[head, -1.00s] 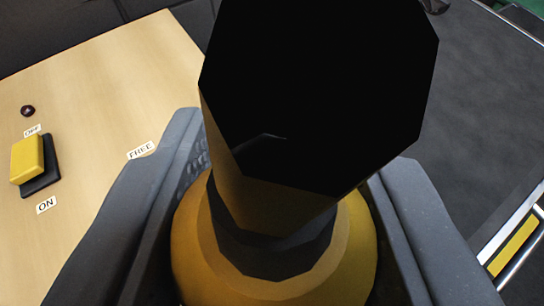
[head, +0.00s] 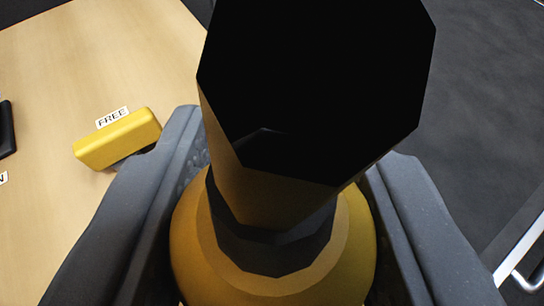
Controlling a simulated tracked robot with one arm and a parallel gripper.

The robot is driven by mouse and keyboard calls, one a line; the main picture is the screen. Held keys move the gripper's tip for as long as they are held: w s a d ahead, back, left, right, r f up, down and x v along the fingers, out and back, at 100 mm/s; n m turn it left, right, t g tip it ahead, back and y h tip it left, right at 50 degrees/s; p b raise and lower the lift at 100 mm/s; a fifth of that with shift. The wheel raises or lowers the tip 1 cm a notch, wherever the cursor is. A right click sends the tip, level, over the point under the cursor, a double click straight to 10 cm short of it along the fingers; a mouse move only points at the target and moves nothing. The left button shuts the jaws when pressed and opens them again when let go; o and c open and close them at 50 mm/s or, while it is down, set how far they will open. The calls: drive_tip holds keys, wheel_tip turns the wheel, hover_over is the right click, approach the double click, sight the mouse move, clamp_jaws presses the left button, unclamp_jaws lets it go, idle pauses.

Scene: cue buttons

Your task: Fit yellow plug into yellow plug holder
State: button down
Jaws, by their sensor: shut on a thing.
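The yellow plug (head: 190,245) stands large in the middle of the head view, between the two grey fingers of my gripper (head: 290,145). My gripper is shut on it. The plug has a wide yellow base, a dark band, a narrower neck and a black many-sided end that faces the camera. The plug hides much of what lies beyond it. I cannot make out the yellow plug holder in this view.
A light wood panel (head: 60,55) fills the left side. On it, a yellow block (head: 118,138) sits beside a FREE label (head: 113,117), close to my left finger in the picture. A black piece (head: 6,128) shows at the left edge. A metal rail (head: 518,255) is at lower right, by dark floor (head: 480,110).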

drive_tip(key=shift+f, duration=0.85)
idle(0.7)
drive_tip(key=c, duration=0.9)
unclamp_jaws()
drive_tip(key=shift+s, duration=0.1)
drive_tip(key=v, duration=1.3)
drive_tip(key=shift+s+r, duration=0.2)
drive_tip(key=shift+s, duration=0.05)
